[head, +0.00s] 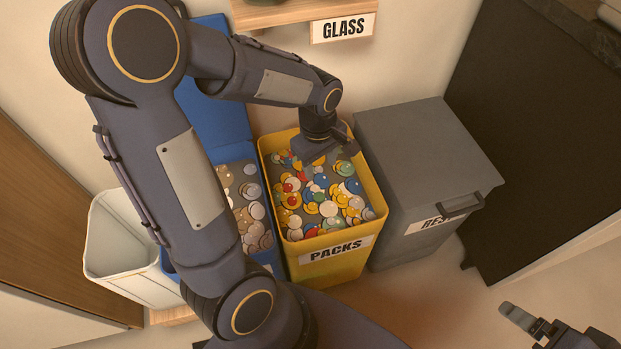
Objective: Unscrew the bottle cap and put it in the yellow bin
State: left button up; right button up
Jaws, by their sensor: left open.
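The yellow bin (345,268), labelled PACKS, stands in the middle of the head view. It is open and full of many round coloured pieces. My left arm comes in from the left, and my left gripper (328,149) is over the back part of this bin, jaws open. I see nothing held between its fingers. My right gripper (528,326) shows only in part at the bottom right corner, far from the bin; its jaw opening is unclear. I cannot make out a bottle, and no single cap can be told apart among the pieces in the bin.
A blue bin (212,80) with its lid raised stands left of the yellow one, partly behind my arm. A white open bin (108,240) is farther left. A grey lidded bin (425,140) is at right. A wooden shelf (285,14) labelled GLASS hangs above.

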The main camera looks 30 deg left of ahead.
pick_arm(q)
jog(key=s+d+r+m+t+h, duration=0.2)
jog(key=s+r+m+t, duration=0.1)
jog(key=s+r+m, duration=0.4)
jog(key=s+d+r+m+t+h, duration=0.1)
jog(key=s+d+r+m+t, duration=0.15)
jog(key=s+m, duration=0.45)
notch_tip(320, 180, up, 29)
jog(key=s+n+p, duration=0.1)
jog(key=p, duration=2.6)
jog(key=shift+s+d+f+p, duration=0.2)
jog(key=shift+s+d+p, duration=0.15)
jog(key=shift+s+p, duration=0.05)
pick_arm(e)
notch_tip(320, 180, up, 28)
jog(key=d, duration=0.1)
jog(key=shift+s, duration=0.45)
